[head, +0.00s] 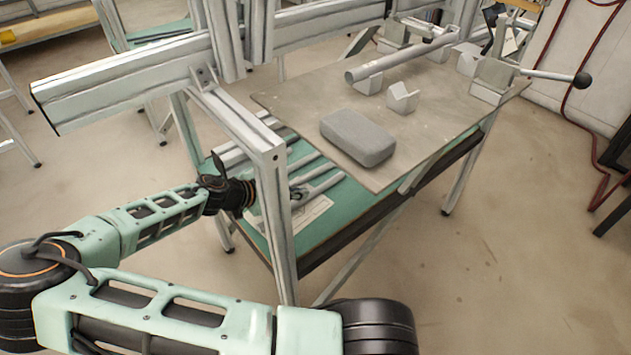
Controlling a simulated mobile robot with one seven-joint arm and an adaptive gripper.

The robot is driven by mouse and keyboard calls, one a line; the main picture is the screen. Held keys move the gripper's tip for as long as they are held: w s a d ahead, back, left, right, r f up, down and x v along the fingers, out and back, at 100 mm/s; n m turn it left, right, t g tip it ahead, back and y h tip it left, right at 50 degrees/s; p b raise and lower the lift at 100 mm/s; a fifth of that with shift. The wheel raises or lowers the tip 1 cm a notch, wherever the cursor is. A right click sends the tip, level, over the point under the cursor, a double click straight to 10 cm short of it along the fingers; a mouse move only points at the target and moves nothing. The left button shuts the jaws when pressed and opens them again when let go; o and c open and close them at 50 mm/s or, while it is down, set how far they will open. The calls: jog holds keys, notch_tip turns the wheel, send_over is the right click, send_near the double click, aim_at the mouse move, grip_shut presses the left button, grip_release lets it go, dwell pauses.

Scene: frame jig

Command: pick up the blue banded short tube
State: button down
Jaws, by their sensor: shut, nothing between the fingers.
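I cannot make out a blue band on any tube in the head view. Several grey tubes (322,188) lie on the green lower surface (328,222), partly behind the upright metal post. My arm reaches in from the left, and its wrist passes behind that post. My gripper (299,193) shows small just right of the post, close to the tubes. It is shut and holds nothing. The post hides part of it, and I cannot tell whether it touches a tube.
The upright post (279,220) and the horizontal beam (125,82) stand close around my arm. The grey upper plate (440,110) overhangs the green surface and carries a grey block (357,137), a long tube (400,57) and V-blocks (402,98).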

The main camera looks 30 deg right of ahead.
jog(key=a, duration=0.6)
jog(key=s+a, duration=0.1)
jog(key=a, duration=0.2)
jog(key=shift+s+f+p, duration=0.1)
jog(key=shift+f+p, duration=0.2)
jog(key=shift+p, duration=0.1)
jog(key=shift+r+p, duration=0.55)
jog(key=shift+r, duration=0.2)
jog(key=shift+d, duration=0.1)
